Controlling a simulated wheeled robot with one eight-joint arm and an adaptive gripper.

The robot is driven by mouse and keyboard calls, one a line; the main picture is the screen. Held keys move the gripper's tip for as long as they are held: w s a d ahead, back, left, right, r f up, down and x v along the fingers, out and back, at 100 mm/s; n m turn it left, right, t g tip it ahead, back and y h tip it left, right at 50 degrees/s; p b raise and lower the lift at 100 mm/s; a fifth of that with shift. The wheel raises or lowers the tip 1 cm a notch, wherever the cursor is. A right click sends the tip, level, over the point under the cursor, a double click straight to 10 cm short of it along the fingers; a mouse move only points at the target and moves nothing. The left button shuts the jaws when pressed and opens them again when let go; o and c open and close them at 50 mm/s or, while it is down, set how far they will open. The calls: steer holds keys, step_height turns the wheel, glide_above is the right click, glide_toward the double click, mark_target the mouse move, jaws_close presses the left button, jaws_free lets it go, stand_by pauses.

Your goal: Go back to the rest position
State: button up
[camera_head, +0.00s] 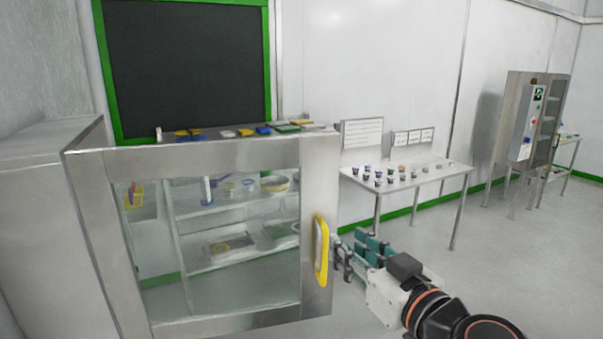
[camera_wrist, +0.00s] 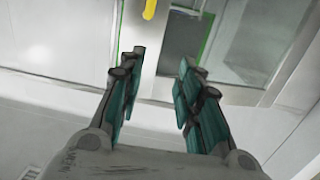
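My gripper (camera_head: 353,256) is at the lower middle of the head view, just right of the yellow door handle (camera_head: 321,250). In the wrist view my gripper (camera_wrist: 162,65) has its two teal-padded fingers apart with nothing between them. The handle also shows in the wrist view (camera_wrist: 150,9), at the top edge beyond the fingertips; the fingers do not appear to be around it. The handle sits on the right frame of a steel-framed glass door (camera_head: 190,155). The door appears to stand open, but its hinge side is not clear.
Shelves (camera_head: 225,262) with containers show through the glass. Coloured items lie on the cabinet top. A steel table (camera_head: 430,175) with several small cups stands at the right, and a steel cabinet (camera_head: 515,130) further back. The floor (camera_head: 500,265) at right is clear.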

steer(key=s+d+f+g+h, duration=0.1)
steer(key=s+f+g, duration=0.15)
steer(key=f, duration=0.25)
steer(key=s+f+g+h, duration=0.1)
steer(key=s+f+g, duration=0.1)
steer(key=f+g, duration=0.15)
steer(key=s+d+f+m+g+h, duration=0.2)
steer(key=s+d+f+m+h, duration=0.2)
steer(key=d, duration=0.6)
step_height(320, 180, down, 2)
steer(key=shift+s+d+f+m+g+h, duration=0.15)
steer(key=shift+s+m+g+h, duration=0.25)
steer(key=shift+s, duration=0.35)
